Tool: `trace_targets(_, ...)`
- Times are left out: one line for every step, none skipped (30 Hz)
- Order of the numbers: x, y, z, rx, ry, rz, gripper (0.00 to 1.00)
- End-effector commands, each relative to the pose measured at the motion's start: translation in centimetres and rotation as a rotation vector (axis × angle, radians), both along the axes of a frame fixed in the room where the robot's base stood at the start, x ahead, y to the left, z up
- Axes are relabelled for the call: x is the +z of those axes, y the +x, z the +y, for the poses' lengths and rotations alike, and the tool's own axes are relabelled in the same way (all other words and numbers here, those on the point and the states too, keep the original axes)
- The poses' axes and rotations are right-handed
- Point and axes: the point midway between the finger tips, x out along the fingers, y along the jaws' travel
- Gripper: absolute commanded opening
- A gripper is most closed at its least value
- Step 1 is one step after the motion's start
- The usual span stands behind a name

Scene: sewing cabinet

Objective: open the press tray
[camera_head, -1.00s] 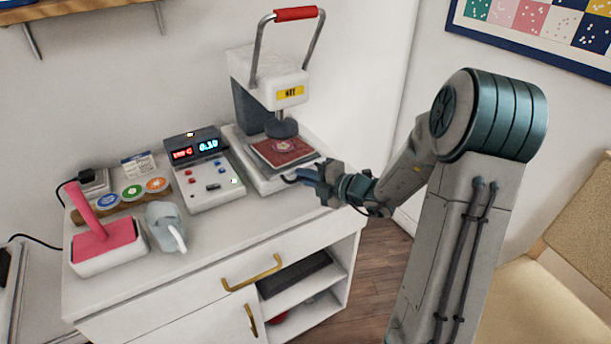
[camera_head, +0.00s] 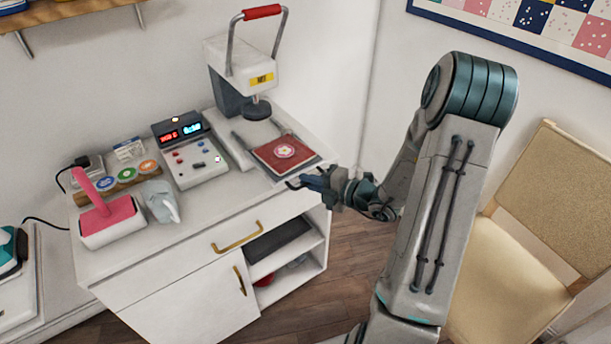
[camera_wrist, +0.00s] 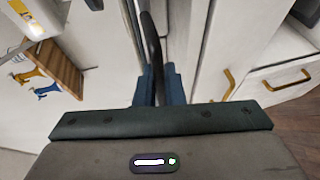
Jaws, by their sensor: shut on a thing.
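The heat press (camera_head: 235,75) stands at the back right of the cabinet top, with its red-gripped handle raised. Its tray (camera_head: 279,170) is slid out toward the front, clear of the round press head. A dark red square piece (camera_head: 270,158) with a pale round emblem lies on the tray. My gripper (camera_head: 308,182) is at the tray's front edge, shut on the dark tray handle (camera_head: 292,184). In the wrist view, the dark curved handle (camera_wrist: 152,45) runs between the blue fingers (camera_wrist: 155,85).
A control box (camera_head: 190,155) with red and blue displays stands left of the press. A pink-handled tool (camera_head: 105,212), a grey-white cup (camera_head: 161,200) and round coloured discs (camera_head: 127,173) are farther left. The cabinet's brass drawer handle (camera_head: 237,240) sticks out below. A chair (camera_head: 510,270) stands at right.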

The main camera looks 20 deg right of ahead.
Motion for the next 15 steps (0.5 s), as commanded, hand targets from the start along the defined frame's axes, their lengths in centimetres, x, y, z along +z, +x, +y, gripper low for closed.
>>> trace_targets(0.01,-0.12,0.11,0.005,0.001,0.0,0.0)
trace_targets(-0.01,-0.13,0.1,0.005,0.001,0.0,0.0)
trace_targets(-0.03,-0.14,0.09,0.005,0.001,0.0,0.0)
trace_targets(-0.03,-0.14,0.08,0.005,0.001,0.0,0.0)
trace_targets(-0.04,-0.14,0.08,0.005,0.001,0.0,0.0)
trace_targets(-0.04,-0.13,0.08,0.005,0.001,0.0,0.0)
trace_targets(-0.04,-0.13,0.08,0.005,0.001,0.0,0.0)
trace_targets(-0.04,-0.14,0.09,0.005,0.001,0.0,0.0)
trace_targets(-0.04,-0.14,0.09,0.005,0.001,0.0,0.0)
trace_targets(-0.04,-0.13,0.09,0.005,0.001,0.0,0.0)
trace_targets(-0.04,-0.13,0.09,0.005,0.001,0.0,0.14)
trace_targets(-0.03,-0.13,0.09,0.004,0.001,0.0,0.26)
trace_targets(-0.03,-0.12,0.08,0.004,0.001,0.0,0.3)
trace_targets(-0.03,-0.12,0.08,0.004,0.001,0.0,0.3)
trace_targets(-0.02,-0.11,0.07,0.004,0.001,0.0,0.3)
